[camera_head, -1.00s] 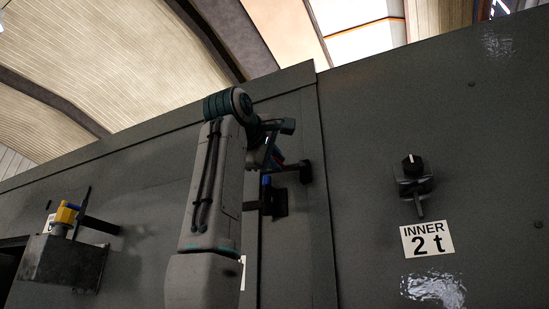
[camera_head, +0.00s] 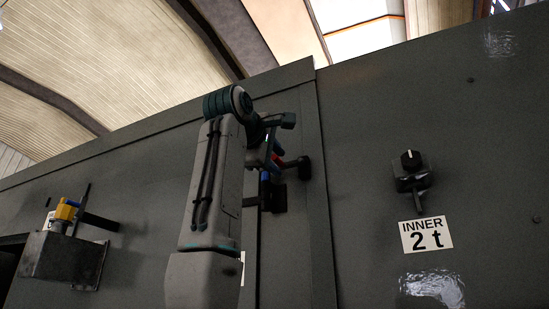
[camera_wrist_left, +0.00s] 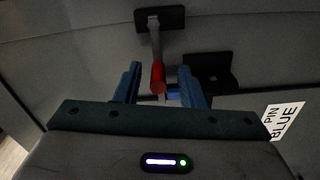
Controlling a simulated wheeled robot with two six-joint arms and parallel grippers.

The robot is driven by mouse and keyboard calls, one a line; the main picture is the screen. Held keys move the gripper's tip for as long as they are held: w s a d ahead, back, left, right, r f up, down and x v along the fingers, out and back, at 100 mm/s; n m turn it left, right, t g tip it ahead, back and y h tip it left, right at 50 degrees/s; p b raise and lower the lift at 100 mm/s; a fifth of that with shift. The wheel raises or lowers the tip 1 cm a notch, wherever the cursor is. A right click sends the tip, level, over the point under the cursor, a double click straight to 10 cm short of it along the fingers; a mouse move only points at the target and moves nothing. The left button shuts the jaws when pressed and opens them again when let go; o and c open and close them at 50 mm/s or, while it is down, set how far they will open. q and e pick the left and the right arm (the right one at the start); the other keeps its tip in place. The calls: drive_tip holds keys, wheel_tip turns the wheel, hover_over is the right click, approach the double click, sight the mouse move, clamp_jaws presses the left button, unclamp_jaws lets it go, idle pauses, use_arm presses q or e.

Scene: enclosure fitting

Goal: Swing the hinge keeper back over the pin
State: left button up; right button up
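The hinge keeper is a grey arm with a red end (camera_wrist_left: 157,76), hanging from a dark mount (camera_wrist_left: 160,18) in the left wrist view. In the head view its red part (camera_head: 277,158) shows beside my left gripper. The blue pin (camera_wrist_left: 173,92) is just below and right of the red end, by a black bracket (camera_wrist_left: 212,72). It also shows in the head view (camera_head: 265,179). My left gripper (camera_wrist_left: 160,78) is open, its blue fingers either side of the red end with gaps visible. Whether the keeper touches the pin cannot be told. My right gripper is not in view.
A label reading PIN BLUE (camera_wrist_left: 283,120) is on the panel. A dark box (camera_head: 66,258) with a yellow piece (camera_head: 66,209) juts out at left.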

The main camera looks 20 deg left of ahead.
use_arm(q)
drive_tip(key=s+b, duration=0.4)
drive_tip(key=s, duration=0.6)
drive_tip(key=shift+s+a+b, duration=0.15)
drive_tip(key=shift+s+b, duration=0.2)
drive_tip(key=shift+s, duration=0.05)
drive_tip(key=shift+f, duration=0.1)
